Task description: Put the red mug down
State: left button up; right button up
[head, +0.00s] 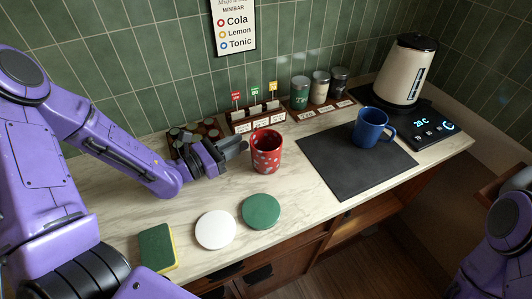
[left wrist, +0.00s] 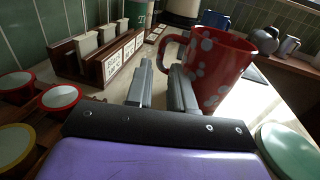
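The red mug (head: 266,152) with pale spots is upright on the marble counter, left of the dark mat. My left gripper (head: 236,147) is at the mug's left side, level with its upper half. In the left wrist view the mug (left wrist: 218,68) is just beyond the fingers (left wrist: 162,85), with its handle (left wrist: 163,48) by the fingertips. The two fingers stand apart, with a visible gap between them, so the gripper looks open. Whether a finger touches the handle is hard to tell. Part of my right arm shows at the right edge; its gripper is not visible.
A green disc (head: 261,211), a white disc (head: 215,229) and a sponge (head: 156,248) lie near the front edge. A blue mug (head: 371,127) stands on the dark mat (head: 345,178). A capsule tray (head: 174,151), sachet rack (head: 243,126), canisters (head: 320,87) and kettle (head: 405,70) line the back.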

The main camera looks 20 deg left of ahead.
aim_at(251, 137)
pick_arm(q)
jog(key=x, duration=0.5)
jog(key=shift+r, duration=0.1)
grip_shut()
